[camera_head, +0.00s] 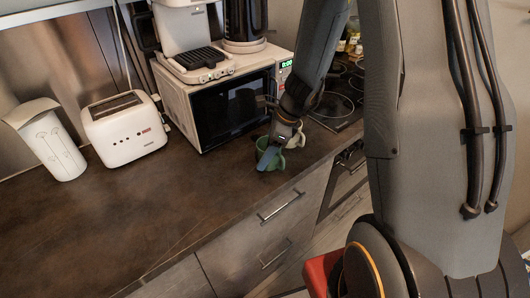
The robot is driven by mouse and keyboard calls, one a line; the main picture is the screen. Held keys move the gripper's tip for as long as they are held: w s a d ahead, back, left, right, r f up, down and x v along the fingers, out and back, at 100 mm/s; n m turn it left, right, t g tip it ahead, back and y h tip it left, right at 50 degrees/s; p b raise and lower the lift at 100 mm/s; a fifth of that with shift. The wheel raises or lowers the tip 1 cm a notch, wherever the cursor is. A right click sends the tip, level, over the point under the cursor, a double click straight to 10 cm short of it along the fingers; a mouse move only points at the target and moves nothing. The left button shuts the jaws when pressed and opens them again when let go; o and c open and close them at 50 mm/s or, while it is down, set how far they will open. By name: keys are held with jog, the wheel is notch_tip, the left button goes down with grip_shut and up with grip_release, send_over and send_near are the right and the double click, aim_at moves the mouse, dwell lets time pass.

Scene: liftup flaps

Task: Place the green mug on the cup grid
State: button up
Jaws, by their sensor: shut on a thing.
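The green mug (279,161) is small in the view, at the front edge of the counter before the microwave. My gripper (270,154) reaches down from above and is shut on the green mug; a blue finger crosses the mug's front and hides part of it. I cannot tell whether the mug's base touches the counter. The cup grid (201,58) is the dark slatted tray at the foot of the white coffee machine (183,24), on top of the microwave, up and left of my gripper. The grid looks empty.
The microwave (232,110) stands behind my gripper. A dark kettle (243,22) stands right of the coffee machine. A toaster (124,130) and white container (48,142) stand left. The front-left counter (130,215) is clear.

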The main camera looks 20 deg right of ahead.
jog(key=o, duration=0.8)
jog(key=shift+f, duration=0.15)
jog(key=o, duration=0.5)
jog(key=shift+c, duration=0.2)
